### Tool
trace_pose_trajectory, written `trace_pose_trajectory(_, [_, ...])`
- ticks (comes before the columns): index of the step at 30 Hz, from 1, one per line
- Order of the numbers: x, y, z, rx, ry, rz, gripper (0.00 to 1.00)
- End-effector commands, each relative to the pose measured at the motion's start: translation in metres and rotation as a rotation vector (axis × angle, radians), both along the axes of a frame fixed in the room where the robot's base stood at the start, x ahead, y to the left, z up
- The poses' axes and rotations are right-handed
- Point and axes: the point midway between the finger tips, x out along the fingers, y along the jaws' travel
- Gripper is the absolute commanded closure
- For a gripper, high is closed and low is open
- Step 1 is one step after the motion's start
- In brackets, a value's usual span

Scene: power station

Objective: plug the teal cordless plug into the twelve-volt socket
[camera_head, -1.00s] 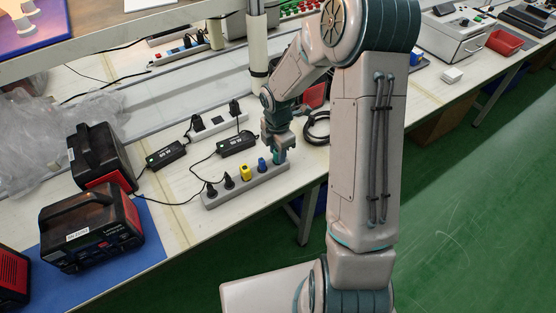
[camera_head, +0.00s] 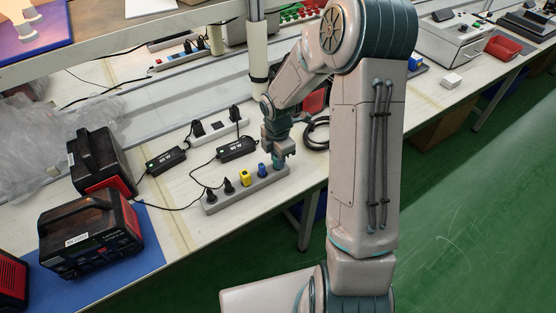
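A grey power strip (camera_head: 244,190) lies on the white workbench. It carries two black plugs, a yellow plug (camera_head: 245,178) and a blue plug (camera_head: 263,170). The teal plug (camera_head: 279,161) appears upright at the strip's right end, beside the blue plug and partly hidden by my gripper. My gripper (camera_head: 284,159) points down right over that end, its fingers looking spread around the teal plug. Whether the plug is fully seated cannot be told at this size. No voltage labels are readable.
Behind the strip are black power adapters (camera_head: 238,149) with cables and a second white strip (camera_head: 212,129). Red and black battery units (camera_head: 92,229) stand on the left. A black cable coil (camera_head: 316,133) lies right of my gripper. The bench's front edge is close.

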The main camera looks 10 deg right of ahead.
Motion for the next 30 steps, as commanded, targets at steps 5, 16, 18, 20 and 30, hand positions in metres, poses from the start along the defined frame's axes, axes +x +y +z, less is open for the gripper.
trace_pose_trajectory(5, [0.0, 0.0, 0.0, 0.0, 0.0, 0.0, 1.0])
trace_pose_trajectory(16, [0.0, 0.0, 0.014, 0.0, 0.0, 0.0, 1.0])
trace_pose_trajectory(18, [0.0, 0.0, 0.018, 0.0, 0.0, 0.0, 1.0])
trace_pose_trajectory(20, [0.0, 0.0, 0.021, 0.0, 0.0, 0.0, 1.0])
trace_pose_trajectory(30, [0.0, 0.0, 0.038, 0.0, 0.0, -0.001, 1.0])
